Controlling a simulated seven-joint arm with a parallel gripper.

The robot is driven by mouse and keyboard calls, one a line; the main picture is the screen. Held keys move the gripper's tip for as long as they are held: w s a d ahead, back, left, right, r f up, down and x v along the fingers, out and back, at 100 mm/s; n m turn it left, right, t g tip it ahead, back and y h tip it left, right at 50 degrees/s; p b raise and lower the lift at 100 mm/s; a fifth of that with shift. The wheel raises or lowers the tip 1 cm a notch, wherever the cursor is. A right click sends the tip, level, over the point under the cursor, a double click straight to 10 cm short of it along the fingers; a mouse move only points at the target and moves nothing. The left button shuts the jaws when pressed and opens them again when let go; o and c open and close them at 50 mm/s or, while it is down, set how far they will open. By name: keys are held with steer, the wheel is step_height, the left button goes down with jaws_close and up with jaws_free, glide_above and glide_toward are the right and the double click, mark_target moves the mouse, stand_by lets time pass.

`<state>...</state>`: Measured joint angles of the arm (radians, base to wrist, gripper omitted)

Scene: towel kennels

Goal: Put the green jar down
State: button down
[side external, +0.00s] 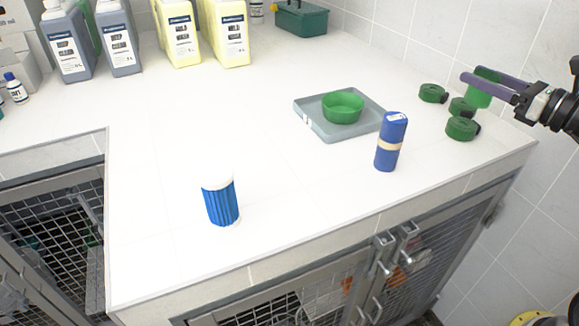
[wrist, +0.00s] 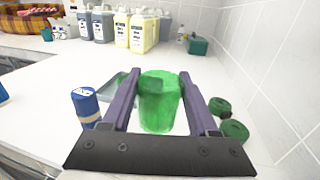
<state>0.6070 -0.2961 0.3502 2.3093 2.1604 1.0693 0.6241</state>
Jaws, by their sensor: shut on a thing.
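The green jar (wrist: 159,103) is translucent and held between the two purple fingers of my gripper (wrist: 160,108) in the wrist view. In the side view my gripper (side external: 484,84) is at the far right, shut on the green jar (side external: 480,95), above the right end of the white counter. The jar's lower part overlaps dark green round items on the counter in that view; I cannot tell the exact gap beneath it.
Several dark green coiled items (side external: 463,128) lie close by the jar. A blue roll with a tan band (side external: 388,150) stands near a grey tray (side external: 309,118) holding a green bowl (side external: 343,107). A blue ribbed cup (side external: 221,203) stands front left. The counter's middle (side external: 220,120) is clear.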

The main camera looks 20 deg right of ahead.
steer(key=w+a+y, duration=0.1)
steer(key=a, duration=0.3)
steer(key=w+a+n, duration=0.1)
steer(key=w+a, duration=0.1)
steer(key=a, duration=0.3)
steer(key=w+a+y, duration=0.1)
steer(key=a, duration=0.4)
steer(key=shift+w+f+n+g+y, duration=0.2)
steer(key=shift+w+n+g+y, duration=0.1)
steer(key=shift+w+g, duration=0.1)
steer(key=s+a+n+g+y, duration=0.1)
steer(key=s+a+n+y, duration=0.1)
steer(key=a, duration=0.6)
steer(key=s+a+n+g+y, duration=0.2)
steer(key=a+y, duration=0.1)
steer(key=a, duration=0.4)
steer(key=w+a+f, duration=0.2)
steer(key=w+f, duration=0.1)
steer(key=w, duration=0.1)
steer(key=w+a+f, duration=0.2)
steer(key=w+f, duration=0.2)
steer(key=w+a+f, duration=0.3)
steer(key=w, duration=0.1)
steer(key=shift+f, duration=1.75)
